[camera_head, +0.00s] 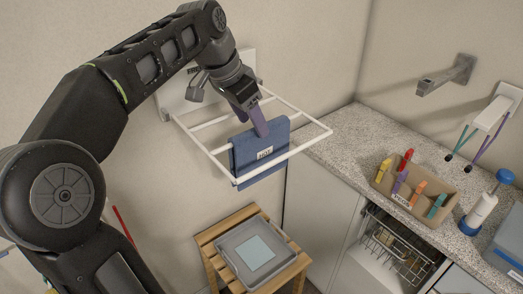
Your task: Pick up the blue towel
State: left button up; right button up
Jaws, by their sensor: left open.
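The blue towel (258,159), with a white label on its front, hangs over a bar of the white wall rack (309,144). My left gripper (253,119) reaches down from above to the towel's top. Its purple fingers are open, and one overlaps the front of the towel in the picture. I cannot tell whether the fingers touch the cloth, and part of the towel's far side is hidden. My right gripper is not in view.
A speckled counter (345,128) stands to the right, with a tan tray (441,183) of coloured clips and a blue-and-white pump bottle (480,212). Below the rack, a wooden stool (213,251) bears a grey tray (236,271). An open dishwasher-like basket (396,247) shows below the counter.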

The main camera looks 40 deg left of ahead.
aim_at(260, 142)
pick_arm(q)
jog(key=shift+x, duration=1.2)
jog(key=shift+p+x, duration=0.65)
jog(key=shift+x, duration=2)
jog(key=shift+s, duration=0.25)
jog(key=shift+f+b, duration=0.25)
jog(key=shift+b, duration=0.05)
grip_shut()
